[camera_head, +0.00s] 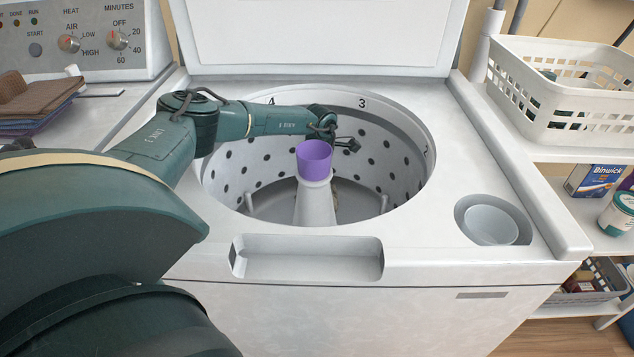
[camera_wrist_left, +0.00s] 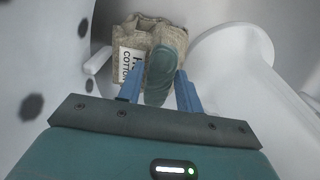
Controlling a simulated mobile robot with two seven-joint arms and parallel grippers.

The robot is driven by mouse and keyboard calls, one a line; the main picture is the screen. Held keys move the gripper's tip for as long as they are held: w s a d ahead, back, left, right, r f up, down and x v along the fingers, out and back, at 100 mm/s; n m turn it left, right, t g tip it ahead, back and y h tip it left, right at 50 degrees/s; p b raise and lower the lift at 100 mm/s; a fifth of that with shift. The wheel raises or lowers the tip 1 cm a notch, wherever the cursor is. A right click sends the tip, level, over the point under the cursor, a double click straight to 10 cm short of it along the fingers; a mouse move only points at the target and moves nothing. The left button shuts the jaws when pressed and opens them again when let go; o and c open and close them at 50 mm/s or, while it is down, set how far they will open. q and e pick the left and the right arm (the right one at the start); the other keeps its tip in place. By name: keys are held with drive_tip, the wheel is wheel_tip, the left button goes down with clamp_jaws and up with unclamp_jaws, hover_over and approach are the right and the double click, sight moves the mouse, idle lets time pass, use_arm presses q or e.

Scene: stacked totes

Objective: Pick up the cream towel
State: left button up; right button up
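The cream towel (camera_wrist_left: 140,40) is a crumpled beige bundle with a white label reading "COTTON", seen in the left wrist view at the bottom of the washer drum. In the head view only a small beige bit shows low behind the agitator, too small to be sure of. My left gripper (camera_head: 347,144) reaches over the drum, behind the purple-topped agitator. Its blue fingers (camera_wrist_left: 159,90) are apart and point down at the towel. A teal elongated item (camera_wrist_left: 164,70) shows between the fingers, covering part of the towel; I cannot tell whether they touch it. My right gripper is not in view.
The agitator (camera_head: 315,205) with its purple cup (camera_head: 314,160) stands mid-drum, close beside the left gripper. The perforated drum wall (camera_head: 400,170) surrounds it. The lid (camera_head: 320,35) is up. A white basket (camera_head: 515,95) stands at right, folded cloths (camera_head: 38,98) at left.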

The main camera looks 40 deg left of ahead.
use_arm(q)
clamp_jaws()
drive_tip(key=shift+r, duration=0.1)
idle(0.5)
